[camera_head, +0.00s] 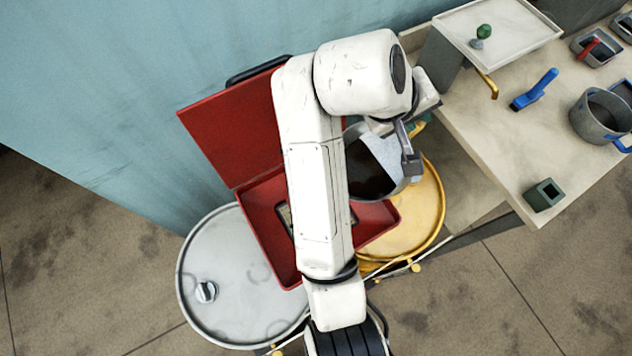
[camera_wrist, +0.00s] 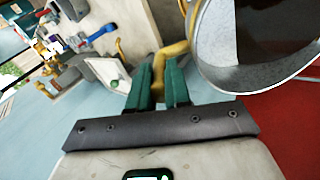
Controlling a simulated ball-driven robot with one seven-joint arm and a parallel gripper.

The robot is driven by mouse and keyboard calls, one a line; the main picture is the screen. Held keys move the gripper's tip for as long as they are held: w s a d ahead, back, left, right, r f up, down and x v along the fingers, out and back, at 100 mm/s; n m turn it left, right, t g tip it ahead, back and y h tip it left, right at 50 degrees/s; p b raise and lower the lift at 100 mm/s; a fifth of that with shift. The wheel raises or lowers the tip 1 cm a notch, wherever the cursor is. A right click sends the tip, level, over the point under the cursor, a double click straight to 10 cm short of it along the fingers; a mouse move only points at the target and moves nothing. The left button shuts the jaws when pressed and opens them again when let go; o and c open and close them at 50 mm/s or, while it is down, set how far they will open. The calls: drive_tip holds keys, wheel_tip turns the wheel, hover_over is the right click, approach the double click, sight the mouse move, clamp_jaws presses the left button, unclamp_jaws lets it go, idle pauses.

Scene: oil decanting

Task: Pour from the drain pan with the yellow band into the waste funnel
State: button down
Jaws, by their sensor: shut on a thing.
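The drain pan (camera_head: 393,152) is a grey metal vessel holding dark oil, up beside my forearm. Its yellow handle (camera_wrist: 168,62) shows in the wrist view, between the teal fingers of my gripper (camera_wrist: 159,84), which are shut on it. In the head view my gripper (camera_head: 411,123) is mostly hidden behind my wrist. The oil lies toward the pan's left side and bare inner wall shows at right, so the pan looks tilted. I see no stream. The waste funnel (camera_head: 262,222) looks to be the red square box with a raised red lid, below and left of the pan. My forearm hides part of it.
A grey drum (camera_head: 210,262) and a yellow drum (camera_head: 432,205) stand under and beside the red funnel. The workbench (camera_head: 490,140) at right holds a grey pot with blue handle (camera_head: 598,120), a blue tool (camera_head: 535,90) and a dark green block (camera_head: 544,195). A blue wall is behind.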

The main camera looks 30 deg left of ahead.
drive_tip(key=shift+s+a+r+t+h+b, duration=0.2)
drive_tip(key=shift+s+a+t, duration=0.15)
drive_tip(key=shift+s, duration=0.2)
drive_tip(key=shift+s+a+r+t+h+b, duration=0.1)
drive_tip(key=shift+s+a+t+b, duration=0.1)
drive_tip(key=shift+s+t, duration=0.25)
idle(0.8)
